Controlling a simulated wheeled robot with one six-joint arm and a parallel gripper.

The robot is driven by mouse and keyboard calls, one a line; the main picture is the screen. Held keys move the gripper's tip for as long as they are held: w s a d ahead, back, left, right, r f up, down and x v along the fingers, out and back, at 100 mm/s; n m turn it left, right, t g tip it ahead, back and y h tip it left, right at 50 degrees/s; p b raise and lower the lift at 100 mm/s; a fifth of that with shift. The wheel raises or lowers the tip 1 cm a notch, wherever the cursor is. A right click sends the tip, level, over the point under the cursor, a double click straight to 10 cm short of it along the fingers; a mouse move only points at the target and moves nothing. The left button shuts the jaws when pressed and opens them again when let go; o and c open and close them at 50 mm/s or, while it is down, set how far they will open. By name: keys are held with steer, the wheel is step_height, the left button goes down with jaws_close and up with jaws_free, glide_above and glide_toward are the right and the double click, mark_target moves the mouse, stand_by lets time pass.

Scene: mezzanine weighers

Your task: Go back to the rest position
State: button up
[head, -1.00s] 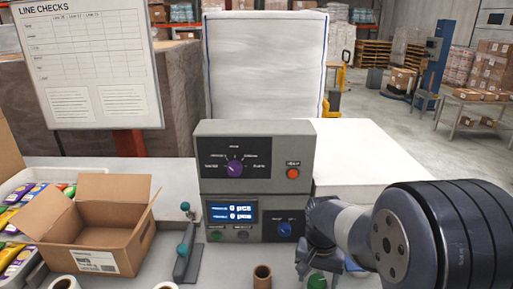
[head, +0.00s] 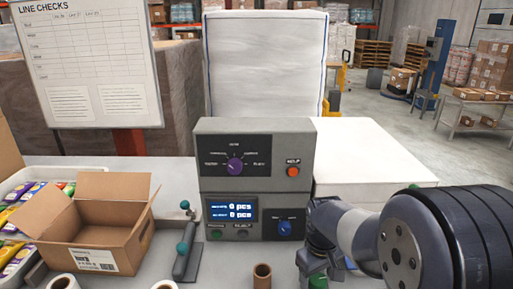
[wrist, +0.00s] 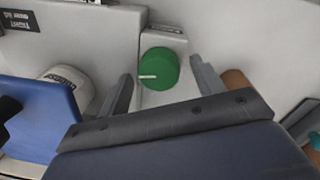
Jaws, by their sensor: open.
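My gripper (wrist: 162,88) is open in the wrist view, with its two dark fingers apart. A green round knob (wrist: 160,68) with a white mark shows between and beyond the fingertips; nothing is held. In the head view my gripper (head: 322,272) is at the lower right, in front of the grey control unit. The green knob (head: 318,281) is partly hidden by it there. The control unit (head: 254,180) has a purple dial (head: 235,166), a red button (head: 293,171), a lit display (head: 231,210) and a blue dial (head: 284,227).
An open cardboard box (head: 98,247) stands at the left beside a tray of colourful packets (head: 22,222). A small lever stand (head: 187,250) and a brown cardboard tube (head: 262,276) are in front of the unit.

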steer(key=n, duration=0.5)
steer(key=shift+b, duration=0.35)
steer(key=shift+s+n+b, duration=0.1)
steer(key=shift+n+b, duration=0.25)
steer(key=shift+n, duration=2.05)
